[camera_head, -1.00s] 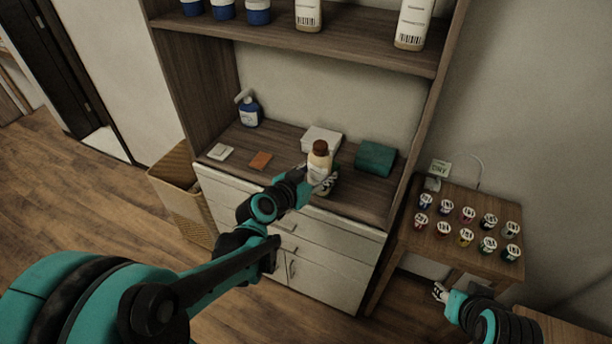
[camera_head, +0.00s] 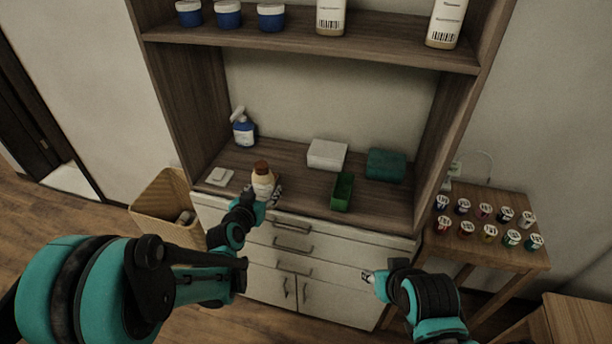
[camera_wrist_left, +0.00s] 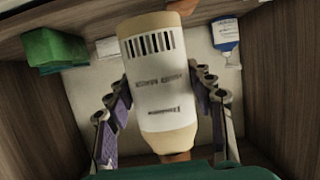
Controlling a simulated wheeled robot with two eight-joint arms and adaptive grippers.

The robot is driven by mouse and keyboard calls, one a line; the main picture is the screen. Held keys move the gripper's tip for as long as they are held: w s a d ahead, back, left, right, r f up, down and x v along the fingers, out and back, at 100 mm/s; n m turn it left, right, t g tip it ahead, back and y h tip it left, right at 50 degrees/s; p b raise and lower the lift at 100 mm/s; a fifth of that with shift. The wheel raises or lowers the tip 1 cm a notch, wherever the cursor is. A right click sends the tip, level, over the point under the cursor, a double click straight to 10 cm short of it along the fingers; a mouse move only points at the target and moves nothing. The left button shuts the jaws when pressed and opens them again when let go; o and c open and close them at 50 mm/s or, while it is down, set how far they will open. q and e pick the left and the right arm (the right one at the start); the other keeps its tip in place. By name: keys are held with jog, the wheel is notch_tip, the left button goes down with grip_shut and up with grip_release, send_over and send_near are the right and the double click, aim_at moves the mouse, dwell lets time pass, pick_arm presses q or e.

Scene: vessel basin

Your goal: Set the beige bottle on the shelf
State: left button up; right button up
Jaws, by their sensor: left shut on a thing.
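The beige bottle (camera_head: 263,183) has a brown cap and a white label. My left gripper (camera_head: 266,194) is shut on it and holds it at the front of the wooden unit's counter, cap up in the head view. In the left wrist view the bottle (camera_wrist_left: 157,85) fills the middle between the two fingers (camera_wrist_left: 165,110), its barcode showing. I cannot tell whether its base touches the counter. The upper shelf (camera_head: 290,46) is above and behind the gripper. My right gripper (camera_head: 370,277) is low, in front of the drawers; its opening is too small to judge.
The upper shelf carries blue-and-white jars (camera_head: 228,15) and two white bottles (camera_head: 446,22). A small table (camera_head: 490,255) stands right.

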pick_arm(q)
jog(key=w+d+r+p, duration=0.15)
jog(key=w+d, duration=0.25)
jog(key=d, duration=0.6)
jog(key=w+d+r, duration=0.3)
jog(key=w+d, duration=0.1)
jog(key=d, duration=0.6)
jog(key=w+a+f+b, duration=0.1)
jog(key=a+f, duration=0.2)
jog(key=w+a+f+b, duration=0.1)
jog(key=a+f+b, duration=0.1)
jog(key=a+f, duration=0.2)
jog(key=w+a+f+b, duration=0.1)
jog(key=a+f, duration=0.2)
jog(key=a, duration=0.1)
jog(key=shift+w+a+f+b, duration=0.1)
jog(key=shift+w+f+b, duration=0.15)
jog(key=shift+w+b, duration=0.1)
jog(key=shift+s, duration=0.1)
pick_arm(e)
jog(key=f, duration=0.3)
jog(key=shift+w+a, duration=0.1)
jog(key=shift+a, duration=0.25)
pick_arm(q)
jog(key=shift+r, duration=0.1)
jog(key=o, duration=1.3)
pick_arm(e)
jog(key=shift+f, duration=0.1)
